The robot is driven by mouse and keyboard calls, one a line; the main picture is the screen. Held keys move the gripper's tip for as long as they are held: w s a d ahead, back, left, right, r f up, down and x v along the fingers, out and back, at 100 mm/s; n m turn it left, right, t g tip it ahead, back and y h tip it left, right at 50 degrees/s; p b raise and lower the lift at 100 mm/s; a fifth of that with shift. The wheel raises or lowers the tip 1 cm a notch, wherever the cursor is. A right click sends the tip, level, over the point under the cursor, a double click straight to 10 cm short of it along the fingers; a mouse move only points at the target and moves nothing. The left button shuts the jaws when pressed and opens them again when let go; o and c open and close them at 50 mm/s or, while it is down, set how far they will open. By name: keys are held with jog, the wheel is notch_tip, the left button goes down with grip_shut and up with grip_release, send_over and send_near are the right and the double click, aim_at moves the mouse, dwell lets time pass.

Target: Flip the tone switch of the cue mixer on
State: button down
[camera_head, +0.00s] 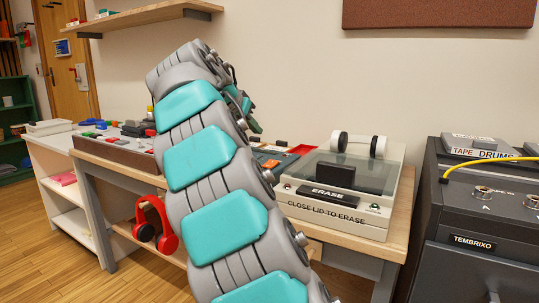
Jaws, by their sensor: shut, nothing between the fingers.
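My arm rises through the middle of the view and bends over at the top. My gripper (253,126) shows only in small part behind the arm, pointing down above the bench; it is shut and holds nothing. I cannot read any label that names the cue mixer. A low console (108,148) with a brown front and coloured parts on top stands on the bench left of my arm. A blue-grey panel (268,158) shows just right of the arm, partly hidden by it. The tone switch cannot be made out, nor its position.
A tape eraser (338,204) with a clear lid stands on the bench's right. Red headphones (155,228) hang below the bench front. A dark cabinet (470,242) with a yellow cable stands at right. A wall shelf (150,16) is above.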

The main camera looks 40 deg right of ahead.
send_over(269, 164)
notch_tip(269, 164, down, 6)
jog(key=shift+s+f, duration=0.15)
jog(key=shift+f, duration=1.05)
jog(key=shift+d+f, duration=0.1)
jog(key=shift+f, duration=0.75)
jog(key=shift+p, duration=0.4)
